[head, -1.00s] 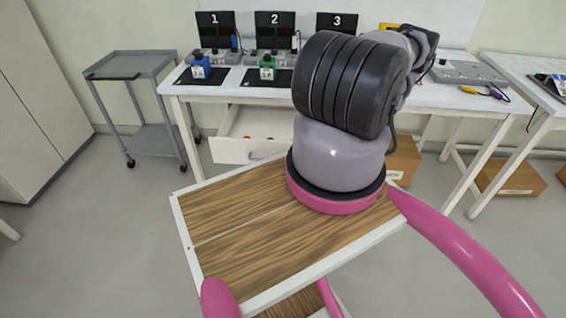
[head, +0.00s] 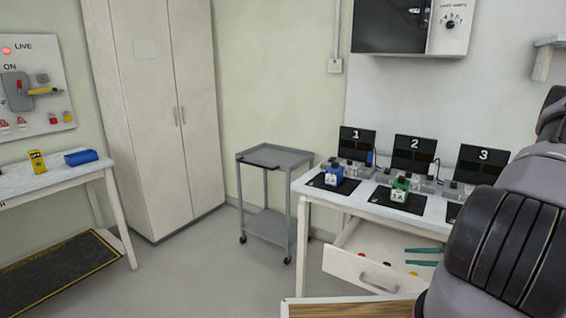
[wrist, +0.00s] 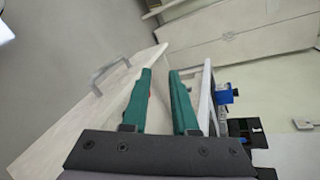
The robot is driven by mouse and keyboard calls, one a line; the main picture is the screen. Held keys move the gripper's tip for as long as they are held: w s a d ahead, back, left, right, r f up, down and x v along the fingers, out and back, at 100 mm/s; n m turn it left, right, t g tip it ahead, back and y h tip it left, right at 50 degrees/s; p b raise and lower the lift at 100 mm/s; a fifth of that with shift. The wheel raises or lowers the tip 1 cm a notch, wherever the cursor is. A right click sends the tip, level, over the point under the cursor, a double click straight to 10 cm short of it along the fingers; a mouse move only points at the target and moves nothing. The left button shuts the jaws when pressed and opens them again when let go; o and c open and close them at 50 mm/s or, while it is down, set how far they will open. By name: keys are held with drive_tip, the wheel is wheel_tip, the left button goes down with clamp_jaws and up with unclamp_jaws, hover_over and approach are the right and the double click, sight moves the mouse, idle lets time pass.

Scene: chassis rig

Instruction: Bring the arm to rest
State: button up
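My arm fills the right edge of the head view. My gripper (head: 424,257) shows there as two teal fingers over the open drawer (head: 347,276), with the rest of the hand hidden behind my arm. In the wrist view, my gripper (wrist: 160,82) has its two teal fingers apart with nothing between them. The drawer front (wrist: 105,102) with its handle lies just left of the fingers in that view. I cannot tell the exact height of the fingers above the drawer.
The drawer juts from the white bench (head: 400,203), which holds a blue device (head: 334,175), a green device (head: 400,190) and numbered screens. A grey cart (head: 270,160) and tall cabinet (head: 165,100) stand left. Another table (head: 60,178) is at far left. Floor between is clear.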

drive_tip(key=a+r+n+g+h, duration=0.2)
drive_tip(key=a+r, duration=0.1)
drive_tip(key=r, duration=0.7)
drive_tip(key=a+r+n+g+h, duration=0.1)
drive_tip(key=a+r+n+g, duration=0.15)
drive_tip(key=r, duration=0.65)
drive_tip(key=a+r+n+g+h, duration=0.2)
drive_tip(key=a+r, duration=0.2)
drive_tip(key=r, duration=0.6)
drive_tip(key=s+a+r+t+h, duration=0.2)
drive_tip(key=s+r, duration=0.4)
drive_tip(key=r, duration=0.3)
drive_tip(key=s+a+r+n+t+h, duration=0.1)
drive_tip(key=s+a+r+t+h, duration=0.2)
drive_tip(key=s+r, duration=0.3)
wheel_tip(320, 180, up, 3)
drive_tip(key=shift+a+r+t, duration=0.2)
drive_tip(key=shift+a+t, duration=0.35)
drive_tip(key=shift+a, duration=0.15)
drive_tip(key=shift+n, duration=0.25)
